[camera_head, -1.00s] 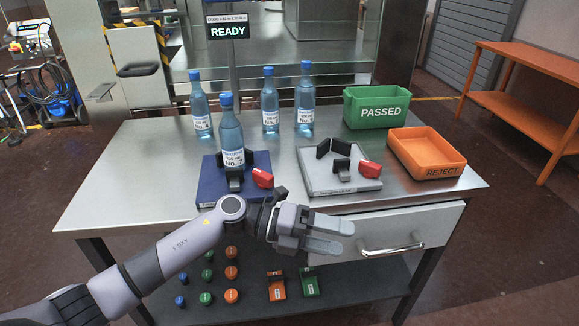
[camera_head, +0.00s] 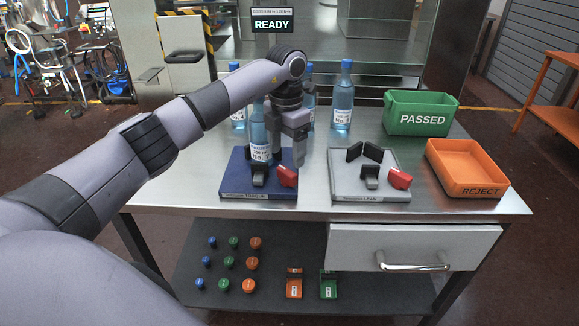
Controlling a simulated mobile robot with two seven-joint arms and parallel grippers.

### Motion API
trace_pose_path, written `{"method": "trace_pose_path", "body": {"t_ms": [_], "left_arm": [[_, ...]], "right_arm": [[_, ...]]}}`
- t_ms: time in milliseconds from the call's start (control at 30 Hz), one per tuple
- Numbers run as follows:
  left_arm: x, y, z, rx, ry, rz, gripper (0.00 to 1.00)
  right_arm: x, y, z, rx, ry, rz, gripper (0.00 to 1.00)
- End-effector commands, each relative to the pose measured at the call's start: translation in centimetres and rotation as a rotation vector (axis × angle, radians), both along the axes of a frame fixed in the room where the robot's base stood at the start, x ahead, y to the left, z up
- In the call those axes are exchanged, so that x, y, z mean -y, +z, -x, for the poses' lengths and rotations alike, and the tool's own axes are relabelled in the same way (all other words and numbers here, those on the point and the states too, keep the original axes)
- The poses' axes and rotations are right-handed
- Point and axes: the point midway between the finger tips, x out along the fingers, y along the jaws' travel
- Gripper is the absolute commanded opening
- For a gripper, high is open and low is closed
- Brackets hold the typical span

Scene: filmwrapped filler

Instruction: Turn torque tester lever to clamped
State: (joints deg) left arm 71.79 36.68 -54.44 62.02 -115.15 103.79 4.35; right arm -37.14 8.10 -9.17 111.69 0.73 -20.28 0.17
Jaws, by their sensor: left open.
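The blue torque tester (camera_head: 233,181) stands on the left part of the steel table. A blue-capped water bottle (camera_head: 260,148) stands upright in its black clamp jaws (camera_head: 259,174), partly hidden by my left arm. The tester's red lever (camera_head: 286,177) sticks out at the right of the jaws. My left gripper (camera_head: 294,158) points down just above and behind the red lever, with its fingers open. I cannot tell whether a fingertip touches the lever. My right gripper is out of view.
A grey device (camera_head: 343,187) with black jaws and its own red lever (camera_head: 399,178) stands to the right. Other bottles (camera_head: 342,100) stand behind. A READY sign (camera_head: 272,25) hangs above.

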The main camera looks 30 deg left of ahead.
Motion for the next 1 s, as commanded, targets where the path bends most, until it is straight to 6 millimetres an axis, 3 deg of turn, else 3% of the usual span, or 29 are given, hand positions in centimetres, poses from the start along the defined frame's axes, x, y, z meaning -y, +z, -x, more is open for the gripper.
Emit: {"method": "trace_pose_path", "body": {"t_ms": [300, 667, 767, 800, 1000], "left_arm": [[0.1, -4.6, 0.0, -0.001, -0.003, 0.004, 0.71], [0.1, -5.4, 0.0, 0.002, -0.002, 0.004, 0.71], [0.1, -5.4, 0.0, 0.002, -0.002, 0.004, 0.45], [0.1, -5.4, 0.0, 0.002, -0.002, 0.004, 0.32], [0.1, -5.4, 0.0, 0.002, -0.006, 0.004, 0.3]], "right_arm": [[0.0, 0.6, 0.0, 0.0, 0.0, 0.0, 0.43], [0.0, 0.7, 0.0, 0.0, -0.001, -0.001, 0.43], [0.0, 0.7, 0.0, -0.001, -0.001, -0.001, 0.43], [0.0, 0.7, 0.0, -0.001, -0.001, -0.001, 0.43], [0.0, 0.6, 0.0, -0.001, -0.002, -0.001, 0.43]]}}
